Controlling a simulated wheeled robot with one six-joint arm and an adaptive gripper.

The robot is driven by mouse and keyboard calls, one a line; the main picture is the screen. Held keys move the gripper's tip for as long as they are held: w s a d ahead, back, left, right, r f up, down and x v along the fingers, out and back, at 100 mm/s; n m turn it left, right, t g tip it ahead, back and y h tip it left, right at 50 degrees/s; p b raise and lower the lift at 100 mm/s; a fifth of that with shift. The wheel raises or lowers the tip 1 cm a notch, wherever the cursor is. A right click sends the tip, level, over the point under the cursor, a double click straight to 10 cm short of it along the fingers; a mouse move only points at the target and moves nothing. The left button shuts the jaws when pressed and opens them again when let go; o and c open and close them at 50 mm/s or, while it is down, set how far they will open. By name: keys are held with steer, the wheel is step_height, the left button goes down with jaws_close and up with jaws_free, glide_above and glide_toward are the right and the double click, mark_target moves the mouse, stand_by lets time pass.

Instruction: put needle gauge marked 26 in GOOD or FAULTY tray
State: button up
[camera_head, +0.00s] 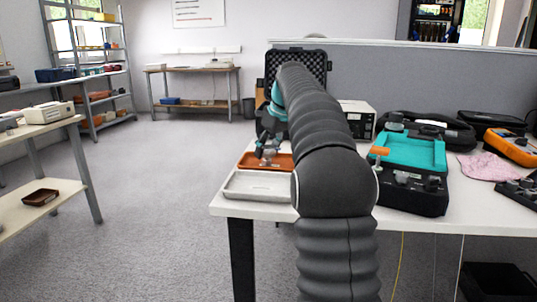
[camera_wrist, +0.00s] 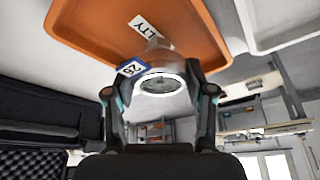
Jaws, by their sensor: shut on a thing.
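My gripper (camera_wrist: 160,92) is shut on a round needle gauge (camera_wrist: 158,84) with a pale rim and a blue-edged tag marked 26 (camera_wrist: 133,67). The needle's reading is too small to tell. The orange-brown tray (camera_wrist: 85,22) with a label ending in LTY (camera_wrist: 150,27) is right by the gauge in the wrist view. In the head view my gripper (camera_head: 268,146) is over this tray (camera_head: 284,161), at the table's left end. I cannot tell whether the gauge touches the tray. The white tray (camera_head: 258,186) lies in front of it and looks empty.
My arm hides the middle of the table. A black case with foam (camera_head: 297,62) stands open behind the trays. A black device with a teal top (camera_head: 412,152) stands to the right, near a pink cloth (camera_head: 486,167) and an orange meter (camera_head: 512,147).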

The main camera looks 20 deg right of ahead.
steer(key=shift+f, duration=0.3)
steer(key=o, duration=1.4)
steer(key=shift+c, duration=0.2)
steer(key=shift+s, duration=0.1)
steer(key=p+v, duration=0.3)
steer(key=v, duration=0.9)
steer(key=shift+r+p, duration=0.15)
steer(key=shift+p, duration=0.15)
